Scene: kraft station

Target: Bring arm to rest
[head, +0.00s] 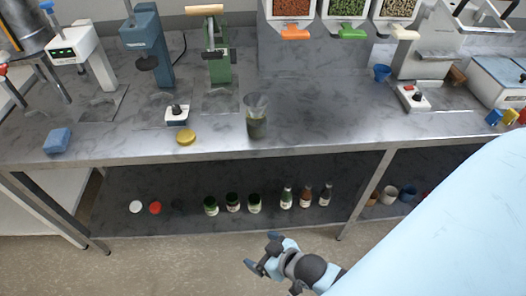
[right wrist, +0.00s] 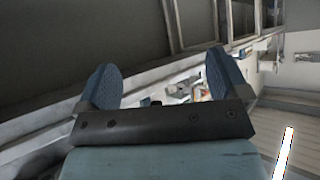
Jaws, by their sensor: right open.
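My right gripper (head: 262,252) is low in front of the bench, over the floor and below the worktop's front edge. Its two blue fingers also show in the right wrist view (right wrist: 160,85), spread apart with nothing between them. The light blue part of my right arm fills the lower right of the head view. The gripper touches nothing that I can see. My left gripper does not show in either view.
The steel worktop (head: 320,124) holds a glass beaker (head: 256,118), a yellow lid (head: 186,137), a blue sponge (head: 58,140) and several machines. The lower shelf (head: 270,214) carries jars and bottles. The floor (head: 190,262) left of my gripper is clear.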

